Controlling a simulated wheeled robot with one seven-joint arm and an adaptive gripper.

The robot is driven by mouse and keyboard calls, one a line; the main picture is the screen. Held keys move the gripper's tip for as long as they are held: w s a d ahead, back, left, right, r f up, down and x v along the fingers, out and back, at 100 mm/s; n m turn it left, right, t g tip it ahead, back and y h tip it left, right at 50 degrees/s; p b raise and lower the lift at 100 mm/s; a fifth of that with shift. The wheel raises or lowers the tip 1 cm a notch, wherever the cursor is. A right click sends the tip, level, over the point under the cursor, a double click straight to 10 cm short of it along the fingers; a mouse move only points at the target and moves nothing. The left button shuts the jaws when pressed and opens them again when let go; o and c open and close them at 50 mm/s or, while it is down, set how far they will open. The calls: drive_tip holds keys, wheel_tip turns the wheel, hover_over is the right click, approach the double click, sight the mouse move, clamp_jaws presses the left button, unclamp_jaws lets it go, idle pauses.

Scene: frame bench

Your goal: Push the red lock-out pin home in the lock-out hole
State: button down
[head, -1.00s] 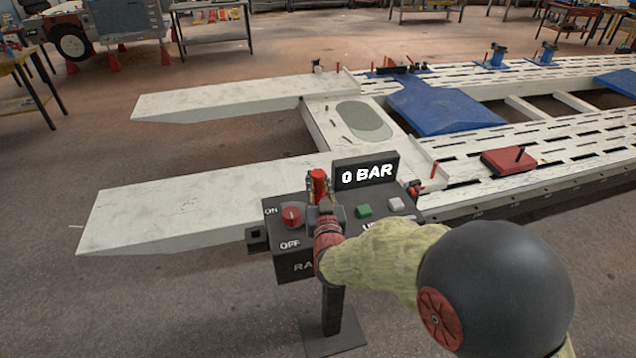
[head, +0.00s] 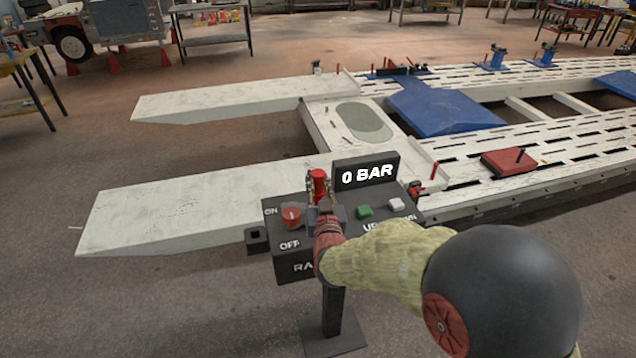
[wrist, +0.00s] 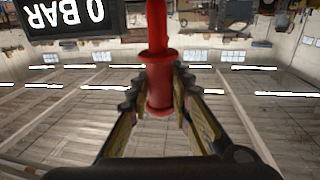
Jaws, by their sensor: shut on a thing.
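The red lock-out pin (head: 318,180) stands about upright in my gripper (head: 322,200), over the dark control box (head: 300,266). In the wrist view the pin (wrist: 156,38) has a collar and a thicker lower part between the fingers of my gripper (wrist: 157,88). My gripper is shut on it. The lock-out hole cannot be made out for certain. A small black block with a dark opening (head: 257,240) sticks out from the box's left side, apart from the pin.
A red ON/OFF knob (head: 291,216) is left of my gripper. A green button (head: 364,211) and a white button (head: 395,203) are to its right. The 0 BAR display (head: 367,172) stands behind. White ramps (head: 180,204) lie beyond the box.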

sight(318, 199)
drive_tip(key=shift+f+b, duration=3)
drive_tip(key=shift+b, duration=0.25)
drive_tip(key=c, duration=1.5)
unclamp_jaws()
drive_tip(key=shift+c, duration=0.2)
drive_tip(key=s+d, duration=0.1)
drive_tip(key=s, duration=1.1)
drive_tip(key=shift+d, duration=0.25)
drive_tip(key=shift+w, duration=0.1)
